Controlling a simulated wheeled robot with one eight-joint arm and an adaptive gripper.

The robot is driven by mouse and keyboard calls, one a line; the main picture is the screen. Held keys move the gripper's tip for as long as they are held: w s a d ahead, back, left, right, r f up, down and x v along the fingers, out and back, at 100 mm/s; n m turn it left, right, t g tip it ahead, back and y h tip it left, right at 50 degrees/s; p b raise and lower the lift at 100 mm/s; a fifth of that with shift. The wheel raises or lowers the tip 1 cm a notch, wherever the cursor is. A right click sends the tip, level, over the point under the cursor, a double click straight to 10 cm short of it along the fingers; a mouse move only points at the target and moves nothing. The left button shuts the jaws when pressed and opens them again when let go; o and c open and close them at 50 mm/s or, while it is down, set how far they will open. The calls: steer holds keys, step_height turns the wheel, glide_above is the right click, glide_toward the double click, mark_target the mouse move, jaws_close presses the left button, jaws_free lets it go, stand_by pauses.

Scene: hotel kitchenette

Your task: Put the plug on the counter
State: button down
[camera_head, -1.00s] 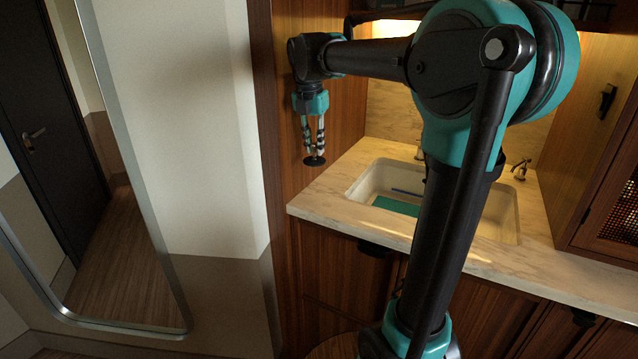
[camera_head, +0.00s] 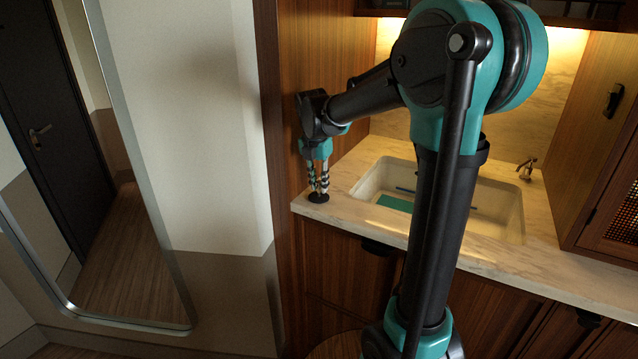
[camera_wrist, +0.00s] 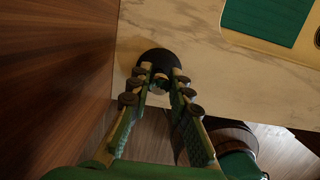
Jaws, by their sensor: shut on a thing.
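The plug (camera_head: 319,197) is a small dark round disc, held at the tips of my gripper (camera_head: 318,186). In the wrist view the plug (camera_wrist: 160,58) shows as a dark disc with a small lighter knob between the fingertips of my gripper (camera_wrist: 158,78), which are shut on it. The counter (camera_head: 345,208) is pale veined marble. The plug is over the counter's left front corner, at or very near its surface; I cannot tell whether it touches. In the wrist view the counter (camera_wrist: 200,45) lies around and beyond the plug.
A white sink (camera_head: 368,187) with a green item (camera_head: 394,203) in it is set in the counter to the right. A wooden side panel (camera_head: 285,110) stands close on the left. A tap (camera_head: 526,168) is behind the sink. The counter's front edge is just beside the plug.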

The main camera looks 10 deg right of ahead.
mark_target(316, 199)
steer(key=c, duration=1.4)
jaws_free()
steer(key=shift+f, duration=0.15)
step_height(316, 199, up, 12)
steer(key=s+a, duration=0.1)
steer(key=shift+s, duration=0.2)
steer(key=shift+s, duration=0.15)
